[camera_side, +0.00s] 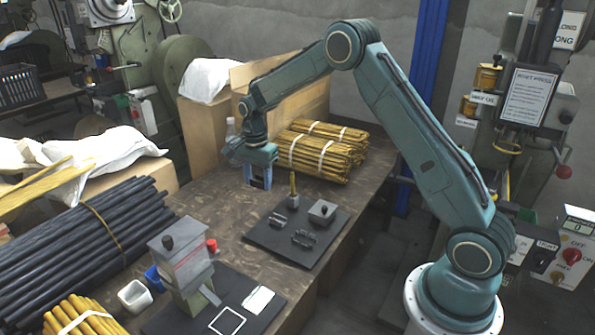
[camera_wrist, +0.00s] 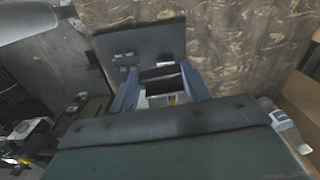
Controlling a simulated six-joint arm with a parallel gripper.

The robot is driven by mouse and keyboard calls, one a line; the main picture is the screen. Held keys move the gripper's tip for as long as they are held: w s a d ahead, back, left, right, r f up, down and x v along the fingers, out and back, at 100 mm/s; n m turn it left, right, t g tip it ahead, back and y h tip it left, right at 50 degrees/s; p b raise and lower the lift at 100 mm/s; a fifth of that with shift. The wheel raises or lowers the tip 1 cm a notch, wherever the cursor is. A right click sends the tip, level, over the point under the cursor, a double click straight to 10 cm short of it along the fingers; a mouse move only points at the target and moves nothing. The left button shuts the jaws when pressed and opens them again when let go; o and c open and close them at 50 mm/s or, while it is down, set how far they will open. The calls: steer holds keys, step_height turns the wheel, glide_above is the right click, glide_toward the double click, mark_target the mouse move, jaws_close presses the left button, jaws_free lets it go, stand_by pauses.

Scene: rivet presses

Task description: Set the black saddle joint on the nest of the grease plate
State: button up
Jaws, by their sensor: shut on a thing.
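My gripper (camera_side: 258,182) hangs fingers-down above the table, behind and left of the middle dark plate (camera_side: 262,238). In the wrist view its two blue-grey fingers (camera_wrist: 160,92) are closed on a dark piece (camera_wrist: 160,73), seemingly the black saddle joint; a pale and yellowish patch shows below it. The side view barely shows this piece between the fingers. I cannot tell which is the nest. In the wrist view the plate (camera_wrist: 165,38) lies beyond the fingers.
On the middle plate stand a brass-coloured post (camera_side: 293,186) and a grey block with a black knob (camera_side: 322,211). A grey press (camera_side: 182,262) stands on a front plate. Yellow rod bundles (camera_side: 325,150) lie behind right, black rods (camera_side: 90,240) at left. Table between is bare.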

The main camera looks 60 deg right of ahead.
steer(key=s+a+f+n, duration=0.4)
steer(key=s+a+n, duration=0.6)
steer(key=n, duration=0.6)
steer(key=shift+s+n, duration=0.4)
steer(key=shift+s, duration=0.6)
steer(key=d+r+m, duration=0.3)
steer(key=d+m, duration=0.4)
steer(key=m, duration=0.2)
steer(key=w+d+r+m, duration=0.1)
steer(key=d+r+m, duration=0.1)
steer(key=d+m, duration=0.6)
steer(key=shift+d+r+m, duration=0.2)
steer(key=shift+r+m, duration=0.2)
steer(key=shift+m, duration=0.1)
step_height(320, 180, down, 16)
steer(key=shift+f, duration=0.1)
